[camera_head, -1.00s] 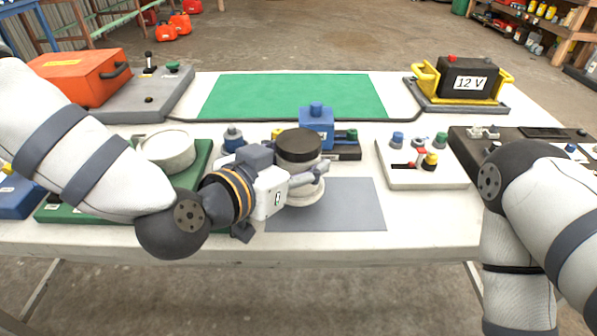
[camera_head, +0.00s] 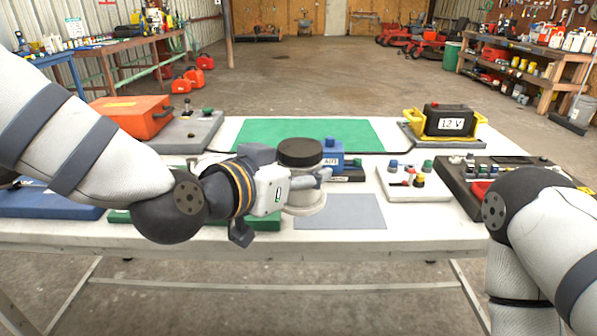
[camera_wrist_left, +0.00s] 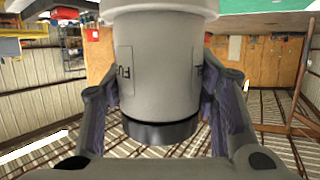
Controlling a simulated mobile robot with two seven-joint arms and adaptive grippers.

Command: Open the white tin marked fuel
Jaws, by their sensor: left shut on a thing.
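The white tin (camera_head: 303,199) stands upright over the left edge of the grey mat (camera_head: 352,212), its black lid (camera_head: 299,152) on top. I cannot tell whether its wider base touches the table. My left gripper (camera_head: 302,184) is shut around the tin's body below the lid. The left wrist view shows the picture upside down, with the tin (camera_wrist_left: 160,65) between both fingers, the black lid (camera_wrist_left: 160,132) at the bottom and part of a label reading "FU". The lid is on the tin. My right arm shows at the right, but its gripper is out of view.
A blue block (camera_head: 333,152) stands right behind the tin. A white panel with knobs (camera_head: 440,190) and a dark panel (camera_head: 462,197) lie right of the mat. A battery (camera_head: 445,112) and an orange case (camera_head: 130,118) stand farther back. The green mat (camera_head: 310,132) is clear.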

